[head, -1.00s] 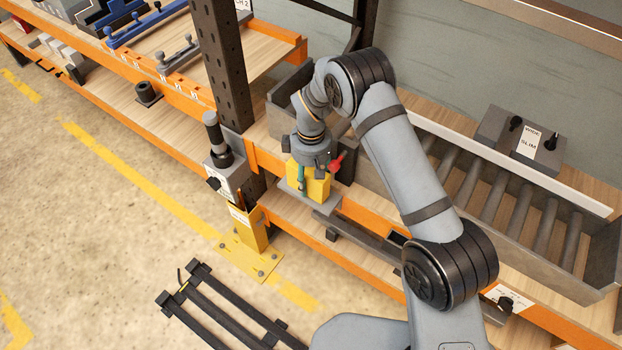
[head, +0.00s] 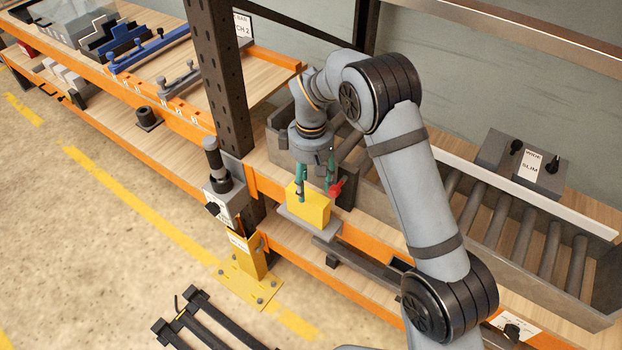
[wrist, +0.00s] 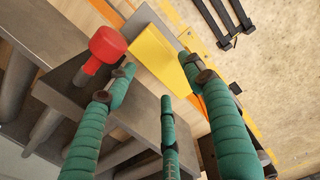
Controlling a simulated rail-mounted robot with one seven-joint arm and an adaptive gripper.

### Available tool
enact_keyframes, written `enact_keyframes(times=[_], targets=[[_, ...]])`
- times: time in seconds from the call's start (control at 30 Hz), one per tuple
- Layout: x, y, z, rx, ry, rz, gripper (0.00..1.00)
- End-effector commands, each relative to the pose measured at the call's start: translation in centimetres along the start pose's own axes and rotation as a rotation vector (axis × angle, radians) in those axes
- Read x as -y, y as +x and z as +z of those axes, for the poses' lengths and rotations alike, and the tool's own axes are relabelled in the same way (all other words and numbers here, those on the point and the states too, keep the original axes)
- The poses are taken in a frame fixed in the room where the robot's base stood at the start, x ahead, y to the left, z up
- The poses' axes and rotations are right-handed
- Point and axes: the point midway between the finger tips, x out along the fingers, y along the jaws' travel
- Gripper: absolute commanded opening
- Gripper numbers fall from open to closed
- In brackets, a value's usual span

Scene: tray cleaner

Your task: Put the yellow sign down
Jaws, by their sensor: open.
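The yellow sign (head: 309,206) is a blocky yellow piece resting on a small grey ledge (head: 290,213) at the front of the shelf. It also shows in the wrist view (wrist: 157,52), beyond my fingertips. My gripper (head: 316,190) has green-wrapped fingers and is open. It points down just above the sign, with one fingertip overlapping its upper part in the head view. In the wrist view my fingers (wrist: 160,76) are spread apart with nothing held between them. Whether a fingertip still touches the sign I cannot tell.
A red knob (head: 336,188) stands close beside my gripper, on the right in the head view. A dark upright post (head: 222,80) and a grey box with a black handle (head: 226,182) stand to the left. A roller conveyor (head: 495,220) lies to the right.

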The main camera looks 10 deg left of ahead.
Motion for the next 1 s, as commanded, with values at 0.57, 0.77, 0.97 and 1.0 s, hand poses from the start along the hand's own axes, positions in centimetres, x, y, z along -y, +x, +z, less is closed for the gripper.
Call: enact_keyframes(times=[0.57,0.77,0.97,1.0], targets=[[0.0,-2.6,0.0,0.0,0.0,0.0,0.55],[0.0,-2.9,0.0,0.0,0.0,0.0,0.67],[0.0,-5.8,0.0,0.0,0.0,0.0,0.79],[0.0,-6.7,0.0,-0.001,0.0,0.0,0.81]])
